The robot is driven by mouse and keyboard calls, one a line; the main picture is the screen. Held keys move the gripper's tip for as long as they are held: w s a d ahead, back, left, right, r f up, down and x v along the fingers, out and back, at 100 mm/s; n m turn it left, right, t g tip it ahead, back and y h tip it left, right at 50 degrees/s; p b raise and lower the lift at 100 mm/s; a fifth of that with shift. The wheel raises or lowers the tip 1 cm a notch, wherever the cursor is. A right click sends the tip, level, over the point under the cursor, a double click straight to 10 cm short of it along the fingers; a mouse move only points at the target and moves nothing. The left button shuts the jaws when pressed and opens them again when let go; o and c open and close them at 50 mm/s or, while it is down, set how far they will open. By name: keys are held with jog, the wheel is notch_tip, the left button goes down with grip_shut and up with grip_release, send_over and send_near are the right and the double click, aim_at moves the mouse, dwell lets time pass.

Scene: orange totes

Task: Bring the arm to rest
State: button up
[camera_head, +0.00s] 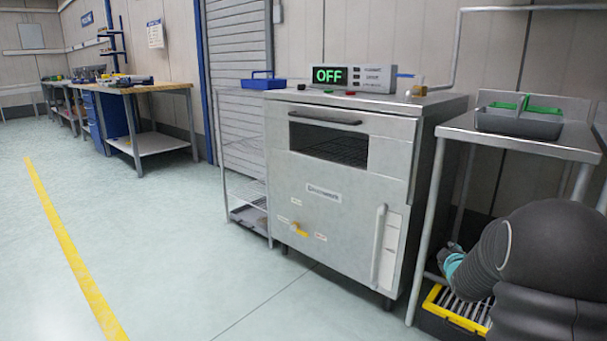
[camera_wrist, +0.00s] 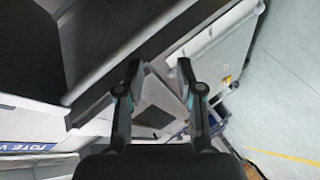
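My arm shows at the lower right of the head view as dark, rounded links, bent beside the metal side table (camera_head: 560,142). In the wrist view my gripper (camera_wrist: 159,68) has its two dark fingers apart, with no object between them. The fingers point toward tilted grey and white surfaces that I cannot name for sure. I cannot make out the fingertips in the head view.
A steel oven (camera_head: 345,205) with a display reading OFF stands in the middle, its door closed. A grey tray (camera_head: 520,122) sits on the side table. A yellow-rimmed crate (camera_head: 455,318) is below. Open floor (camera_head: 170,240) lies to the left, with a workbench (camera_head: 150,88) beyond.

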jog(key=s+a+r+m+g+y+p, duration=0.1)
jog(key=s+a+r+m+g+p, duration=0.3)
jog(key=s+a+r, duration=0.95)
jog(key=s+a+m+g+y, duration=0.1)
jog(key=s+a, duration=0.2)
jog(key=s, duration=0.6)
jog(key=s+a+m+g, duration=0.1)
jog(key=s+a, duration=0.3)
jog(key=s, duration=0.5)
jog(key=s+a+m+g+y+p, duration=0.1)
jog(key=s+a, duration=0.3)
jog(key=s, duration=0.5)
jog(key=shift+s+f+m+g+y, duration=0.35)
jog(key=shift+m+g, duration=0.25)
jog(key=shift+m, duration=0.3)
